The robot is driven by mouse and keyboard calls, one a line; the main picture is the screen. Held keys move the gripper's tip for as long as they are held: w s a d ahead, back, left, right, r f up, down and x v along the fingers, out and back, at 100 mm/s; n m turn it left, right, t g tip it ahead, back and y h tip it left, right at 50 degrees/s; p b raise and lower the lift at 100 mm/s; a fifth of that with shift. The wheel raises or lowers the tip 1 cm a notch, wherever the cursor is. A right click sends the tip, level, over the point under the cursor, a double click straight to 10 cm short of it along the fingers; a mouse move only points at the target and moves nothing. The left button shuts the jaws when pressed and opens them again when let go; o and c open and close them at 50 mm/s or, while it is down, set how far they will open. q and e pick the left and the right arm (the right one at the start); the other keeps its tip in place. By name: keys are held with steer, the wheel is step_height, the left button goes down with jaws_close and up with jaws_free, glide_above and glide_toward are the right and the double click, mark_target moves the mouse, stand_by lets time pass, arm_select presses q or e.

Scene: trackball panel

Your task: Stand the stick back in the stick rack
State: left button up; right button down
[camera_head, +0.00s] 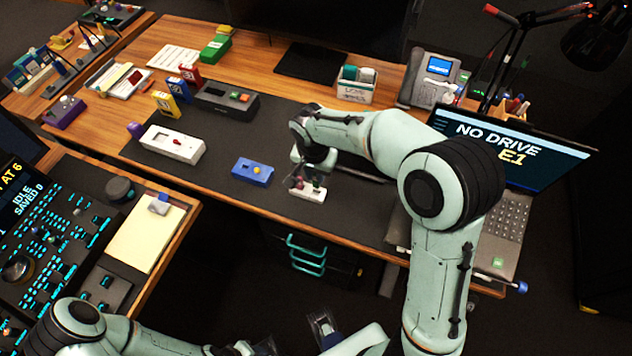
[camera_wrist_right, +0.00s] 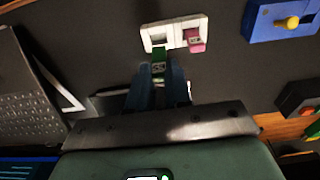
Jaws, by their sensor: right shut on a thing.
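The stick rack is a small white block with openings; it shows in the head view (camera_head: 308,192) at the mat's front and in the right wrist view (camera_wrist_right: 173,34). A pink stick (camera_wrist_right: 195,40) stands in its right-hand opening in the wrist view. My right gripper (camera_wrist_right: 157,80) is shut on a green stick (camera_wrist_right: 159,66), right at the left-hand opening. I cannot tell whether the stick's end is inside the opening. In the head view my right gripper (camera_head: 304,176) is over the rack and partly hides it. My left gripper (camera_head: 322,326) is low at the bottom edge, its jaws unclear.
A blue box with a yellow knob (camera_head: 253,171) sits left of the rack, and a white box (camera_head: 172,145) stands farther left. A laptop (camera_head: 510,215) is on the right. Dark mat (camera_head: 225,190) is bare around the rack's front left.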

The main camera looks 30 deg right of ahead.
mark_target(315, 178)
steer(key=shift+f, duration=2.25)
steer(key=shift+b, duration=0.3)
steer(key=shift+f, duration=0.2)
steer(key=c, duration=1.1)
jaws_free()
steer(key=shift+o, duration=0.2)
steer(key=shift+r, duration=0.15)
steer(key=shift+r, duration=0.35)
step_height(315, 178, up, 12)
steer(key=s+a+p, duration=0.1)
steer(key=shift+f+p, duration=0.25)
steer(key=shift+p, duration=0.05)
